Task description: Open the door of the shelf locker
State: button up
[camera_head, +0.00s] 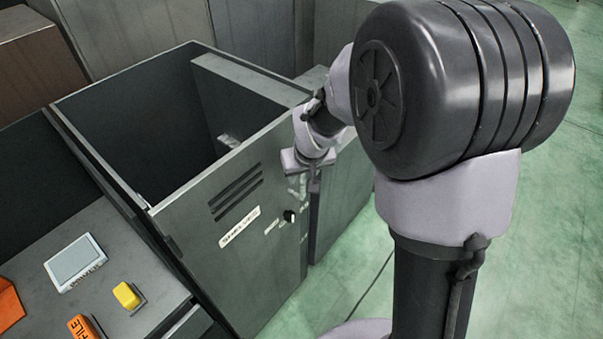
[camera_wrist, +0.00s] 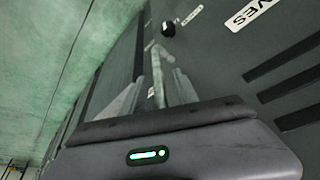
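The shelf locker (camera_head: 85,142) is a dark grey metal box, seen from above in the head view. Its front door (camera_head: 190,240) has vent slots, a label and a black knob (camera_head: 289,216). The door appears shut. The knob also shows in the wrist view (camera_wrist: 168,29), beyond my fingers. My gripper (camera_head: 313,187) is at the door's right edge, right of the knob. In the wrist view the fingers (camera_wrist: 155,90) are apart, with a pale upright strip between them. Whether they touch it I cannot tell.
A grey cabinet (camera_head: 345,205) stands just right of the door. A counter at lower left carries a small screen (camera_head: 75,262), a yellow button (camera_head: 127,295) and an orange FILE item (camera_head: 84,327). Green floor (camera_head: 545,220) is open to the right. A thin cable lies on it.

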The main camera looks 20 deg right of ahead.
grip_shut()
dwell(1.4)
